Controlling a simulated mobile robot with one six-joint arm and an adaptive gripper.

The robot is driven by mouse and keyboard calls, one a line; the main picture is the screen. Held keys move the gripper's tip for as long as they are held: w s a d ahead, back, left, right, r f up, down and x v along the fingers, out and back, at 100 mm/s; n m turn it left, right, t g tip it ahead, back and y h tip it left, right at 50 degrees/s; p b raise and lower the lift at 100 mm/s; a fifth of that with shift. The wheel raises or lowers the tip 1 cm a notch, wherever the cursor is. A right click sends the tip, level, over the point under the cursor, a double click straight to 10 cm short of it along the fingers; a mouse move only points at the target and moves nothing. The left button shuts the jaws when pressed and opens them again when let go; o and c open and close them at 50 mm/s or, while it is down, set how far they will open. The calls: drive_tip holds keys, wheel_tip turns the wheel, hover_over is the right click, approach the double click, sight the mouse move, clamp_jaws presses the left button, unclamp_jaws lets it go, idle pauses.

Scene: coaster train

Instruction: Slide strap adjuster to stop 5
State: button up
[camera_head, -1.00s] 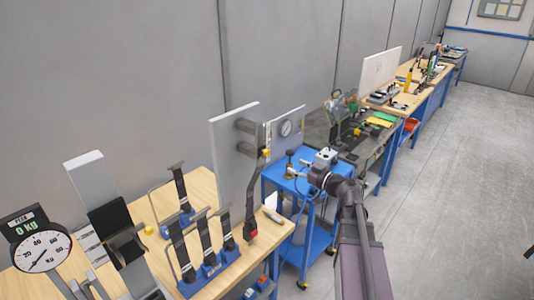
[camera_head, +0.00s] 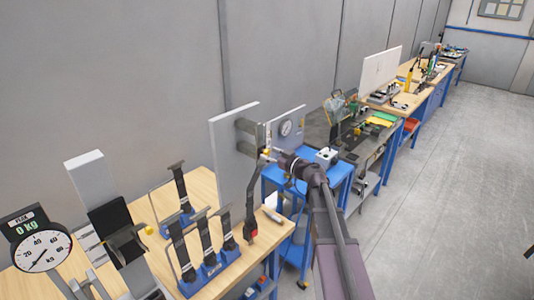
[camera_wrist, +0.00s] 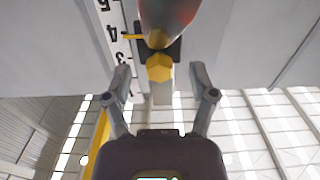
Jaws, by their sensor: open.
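The strap adjuster shows in the wrist view as a yellow faceted knob (camera_wrist: 159,67) on a dark slide block, with a yellow pointer close to the 4 on a white numbered scale (camera_wrist: 112,40). My gripper (camera_wrist: 160,75) is open, one finger on each side of the knob, apparently apart from it. In the head view my gripper (camera_head: 268,155) is at the upright grey panel (camera_head: 234,150) and partly hides the adjuster. A dark strap (camera_head: 252,190) hangs below it to a red buckle (camera_head: 251,232).
A wooden bench (camera_head: 205,185) carries racks of black buckled straps (camera_head: 203,245), a seat and a dial scale (camera_head: 38,250). A blue cart (camera_head: 325,180) stands behind my arm. The floor at right is clear.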

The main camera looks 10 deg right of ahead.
drive_tip(key=shift+x, duration=0.8)
clamp_jaws()
wheel_tip(320, 180, down, 3)
drive_tip(key=b, duration=0.3)
drive_tip(key=shift+r, duration=0.1)
unclamp_jaws()
drive_tip(key=shift+s+d, duration=0.1)
